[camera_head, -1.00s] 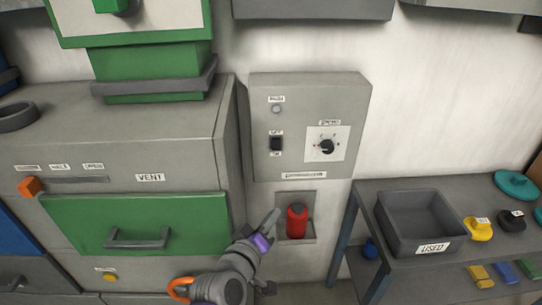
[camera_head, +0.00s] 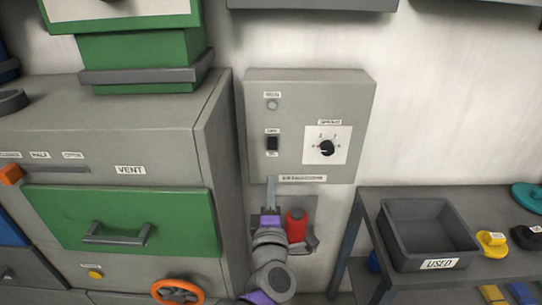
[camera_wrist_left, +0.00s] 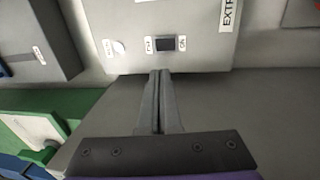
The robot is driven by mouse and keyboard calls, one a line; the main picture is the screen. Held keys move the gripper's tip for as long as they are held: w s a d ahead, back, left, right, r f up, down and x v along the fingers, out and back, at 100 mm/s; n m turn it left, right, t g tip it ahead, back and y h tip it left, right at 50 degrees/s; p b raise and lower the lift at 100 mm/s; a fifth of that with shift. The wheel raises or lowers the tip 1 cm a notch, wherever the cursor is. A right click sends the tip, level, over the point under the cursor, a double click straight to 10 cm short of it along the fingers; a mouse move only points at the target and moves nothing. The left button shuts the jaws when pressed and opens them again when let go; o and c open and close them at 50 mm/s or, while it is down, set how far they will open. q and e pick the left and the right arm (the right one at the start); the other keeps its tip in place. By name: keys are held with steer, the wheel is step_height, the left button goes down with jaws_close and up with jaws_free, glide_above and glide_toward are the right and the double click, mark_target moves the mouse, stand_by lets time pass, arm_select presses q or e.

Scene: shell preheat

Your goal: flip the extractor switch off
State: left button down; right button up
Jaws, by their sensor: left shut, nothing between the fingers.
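The extractor panel (camera_head: 300,100) is a grey box on the wall in the head view. Its black rocker switch (camera_head: 272,143) sits at the left of the panel, between two small labels. The switch also shows in the left wrist view (camera_wrist_left: 166,43), just beyond the fingertips. My left gripper (camera_head: 271,180) is shut and empty, pointing up just below the panel's lower edge, apart from the switch. In the left wrist view the closed fingers (camera_wrist_left: 158,75) point toward the switch. Which way the rocker is tipped cannot be told. My right gripper is not in view.
A dial (camera_head: 327,148) sits right of the switch and a round lamp (camera_head: 272,105) above it. A red object (camera_head: 296,225) stands in a recess beside my left wrist. The grey VENT cabinet (camera_head: 120,130) is left. A USED tray (camera_head: 428,230) stands on the right-hand bench.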

mark_target(271, 140)
arm_select(q)
steer(key=w, duration=0.4)
steer(key=w+r, duration=0.1)
steer(key=w, duration=0.4)
steer(key=w+p, duration=0.1)
steer(key=w, duration=0.3)
steer(key=shift+w+r, duration=0.35)
steer(key=shift+w, duration=0.05)
steer(key=shift+w+r, duration=0.15)
steer(key=shift+w, duration=0.05)
steer(key=shift+s, duration=0.2)
